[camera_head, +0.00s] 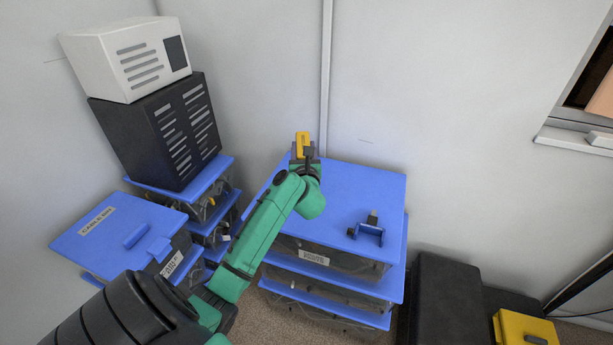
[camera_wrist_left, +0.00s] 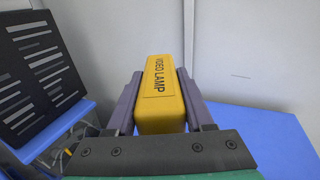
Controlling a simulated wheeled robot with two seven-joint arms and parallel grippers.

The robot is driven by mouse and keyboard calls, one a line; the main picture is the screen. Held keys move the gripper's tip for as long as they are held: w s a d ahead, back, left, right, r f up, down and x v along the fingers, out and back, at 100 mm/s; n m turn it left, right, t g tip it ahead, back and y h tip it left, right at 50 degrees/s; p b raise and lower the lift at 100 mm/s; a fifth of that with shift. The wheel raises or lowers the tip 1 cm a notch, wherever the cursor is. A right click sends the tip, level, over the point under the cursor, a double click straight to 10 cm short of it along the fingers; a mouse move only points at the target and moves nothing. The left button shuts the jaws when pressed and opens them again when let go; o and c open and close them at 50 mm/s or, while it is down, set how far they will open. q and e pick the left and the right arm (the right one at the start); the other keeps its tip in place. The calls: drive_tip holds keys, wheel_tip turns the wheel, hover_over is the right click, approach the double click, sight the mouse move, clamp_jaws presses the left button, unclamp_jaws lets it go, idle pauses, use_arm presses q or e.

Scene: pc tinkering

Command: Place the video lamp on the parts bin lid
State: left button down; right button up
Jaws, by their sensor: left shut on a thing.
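The yellow video lamp (camera_head: 302,139) is held in my left gripper (camera_head: 304,153), which is shut on it. In the left wrist view the lamp (camera_wrist_left: 161,92) sits between the two fingers, with its "VIDEO LAMP" label showing. The blue parts bin lid (camera_head: 345,190) tops the stack of clear bins in the middle of the head view. My left gripper is over the back left part of this lid. The lid also shows in the left wrist view (camera_wrist_left: 262,135). I cannot tell whether the lamp touches the lid. My right gripper is not in view.
A small blue and dark clamp-like object (camera_head: 369,228) lies on the lid's front right. A black vented box (camera_head: 160,132) with a white box (camera_head: 122,58) on top stands on blue-lidded bins at left. A yellow case (camera_head: 524,328) is at lower right. Walls stand behind.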

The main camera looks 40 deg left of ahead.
use_arm(q)
drive_tip(key=f, duration=0.4)
drive_tip(key=f+b, duration=0.1)
drive_tip(key=f, duration=0.2)
drive_tip(key=shift+s+a+f, duration=0.15)
drive_tip(key=shift+s+f, duration=0.05)
drive_tip(key=shift+f, duration=0.2)
drive_tip(key=shift+a+f+b, duration=0.1)
drive_tip(key=shift+f+b, duration=0.1)
drive_tip(key=shift+b, duration=0.15)
drive_tip(key=shift+c, duration=1.7)
unclamp_jaws()
drive_tip(key=shift+s, duration=0.1)
drive_tip(key=shift+o, duration=0.3)
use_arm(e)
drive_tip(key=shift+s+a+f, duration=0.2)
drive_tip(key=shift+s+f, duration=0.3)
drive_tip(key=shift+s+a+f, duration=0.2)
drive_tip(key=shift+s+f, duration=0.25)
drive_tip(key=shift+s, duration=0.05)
use_arm(q)
drive_tip(key=shift+r, duration=0.1)
